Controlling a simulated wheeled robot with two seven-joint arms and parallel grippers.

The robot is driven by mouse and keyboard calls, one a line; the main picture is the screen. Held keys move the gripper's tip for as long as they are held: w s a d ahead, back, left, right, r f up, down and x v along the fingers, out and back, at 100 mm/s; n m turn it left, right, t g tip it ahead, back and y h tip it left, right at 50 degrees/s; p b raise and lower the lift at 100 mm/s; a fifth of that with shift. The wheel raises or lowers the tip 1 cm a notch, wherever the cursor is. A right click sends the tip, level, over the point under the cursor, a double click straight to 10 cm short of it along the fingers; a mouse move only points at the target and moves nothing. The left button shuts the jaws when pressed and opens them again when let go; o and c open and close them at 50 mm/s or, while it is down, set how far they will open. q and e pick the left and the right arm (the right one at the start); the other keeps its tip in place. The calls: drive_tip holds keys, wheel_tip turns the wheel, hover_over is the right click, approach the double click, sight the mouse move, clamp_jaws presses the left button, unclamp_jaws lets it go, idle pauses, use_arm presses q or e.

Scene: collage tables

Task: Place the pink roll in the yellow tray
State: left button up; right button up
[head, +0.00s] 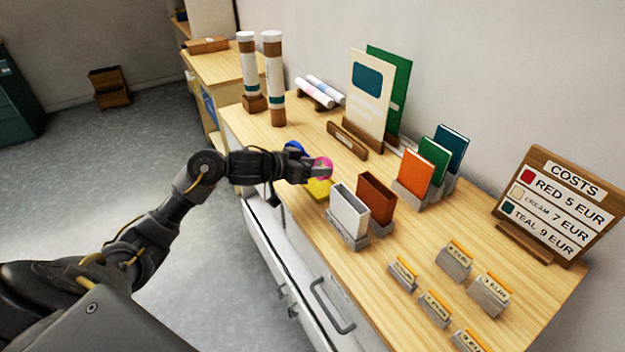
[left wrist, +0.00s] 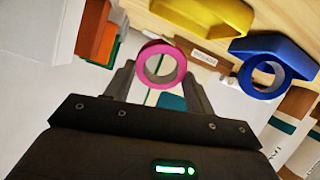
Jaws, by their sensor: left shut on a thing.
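The pink roll (head: 323,168) is a ring of tape held at the tip of my left gripper (head: 318,171). In the left wrist view the pink roll (left wrist: 161,64) sits between the two fingers, with its hole facing the camera. The yellow tray (head: 318,189) lies on the wooden tabletop just below the gripper, partly hidden by it. The yellow tray (left wrist: 205,16) also shows in the left wrist view, apart from the roll. My right gripper is not in view.
A blue tray (left wrist: 275,52) with a blue roll (left wrist: 262,78) is beside the yellow one. White (head: 348,215) and brown (head: 376,198) boxes stand close on the near side. Tall tubes (head: 273,80) stand at the far end. A price sign (head: 556,205) stands at right.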

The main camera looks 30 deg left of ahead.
use_arm(q)
drive_tip(key=shift+w+a+f, duration=0.35)
drive_tip(key=shift+a+f, duration=0.15)
drive_tip(key=shift+f, duration=1.8)
drive_tip(key=o, duration=1)
drive_tip(key=shift+f, duration=0.15)
drive_tip(key=shift+c, duration=0.2)
drive_tip(key=shift+r, duration=0.25)
drive_tip(key=v, duration=1.2)
